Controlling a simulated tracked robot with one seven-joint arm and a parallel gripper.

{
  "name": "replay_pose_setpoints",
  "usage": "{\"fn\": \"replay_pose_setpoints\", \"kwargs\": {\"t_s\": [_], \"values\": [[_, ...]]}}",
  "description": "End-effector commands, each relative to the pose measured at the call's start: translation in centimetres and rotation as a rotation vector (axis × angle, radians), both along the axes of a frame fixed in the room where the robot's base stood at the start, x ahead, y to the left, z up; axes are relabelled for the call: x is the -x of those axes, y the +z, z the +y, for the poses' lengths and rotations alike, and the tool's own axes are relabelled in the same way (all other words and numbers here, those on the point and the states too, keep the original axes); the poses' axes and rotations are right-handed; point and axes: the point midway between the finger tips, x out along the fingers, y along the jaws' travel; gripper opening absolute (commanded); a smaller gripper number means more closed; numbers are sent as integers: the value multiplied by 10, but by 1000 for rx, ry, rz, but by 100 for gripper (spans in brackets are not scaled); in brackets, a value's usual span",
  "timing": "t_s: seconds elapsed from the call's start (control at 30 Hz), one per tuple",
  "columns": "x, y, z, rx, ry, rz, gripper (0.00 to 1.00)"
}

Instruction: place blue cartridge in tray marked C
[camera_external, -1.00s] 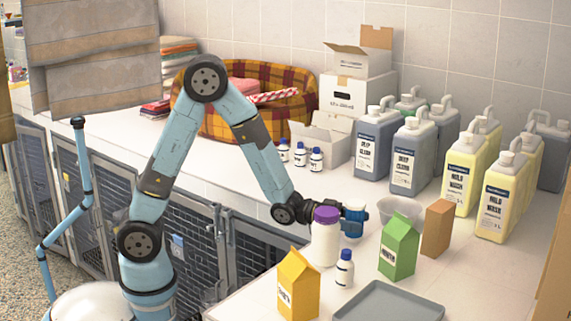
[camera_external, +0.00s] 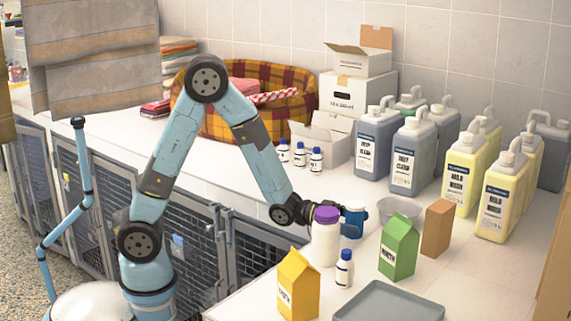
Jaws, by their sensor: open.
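A blue cylindrical object (camera_external: 354,224), which may be the blue cartridge, stands on the white counter behind a white jar with a purple lid (camera_external: 325,243). The jar hides part of it. My gripper (camera_external: 354,208) is open, at the upper end of the blue object. Its fingers are small and partly hidden by the jar, so I cannot tell whether they touch the object. A grey tray (camera_external: 388,304) lies at the front edge of the counter, cut off by the picture's bottom. I see no letter C on it.
Close around are a small white bottle with a blue cap (camera_external: 344,270), a yellow carton (camera_external: 298,285), a green carton (camera_external: 399,247), a brown box (camera_external: 437,229) and a clear bowl (camera_external: 400,210). Large jugs (camera_external: 500,200) stand at the right. Bare counter (camera_external: 480,280) lies right of the tray.

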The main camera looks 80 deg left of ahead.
Motion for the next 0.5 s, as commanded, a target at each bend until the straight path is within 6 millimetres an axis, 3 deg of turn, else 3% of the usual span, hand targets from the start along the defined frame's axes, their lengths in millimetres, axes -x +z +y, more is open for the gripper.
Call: {"fn": "replay_pose_setpoints", "kwargs": {"t_s": [0.3, 0.5], "values": [[42, 1, 27, 1, 5, -1, 88], [57, 0, 35, -1, 5, 1, 88]]}}
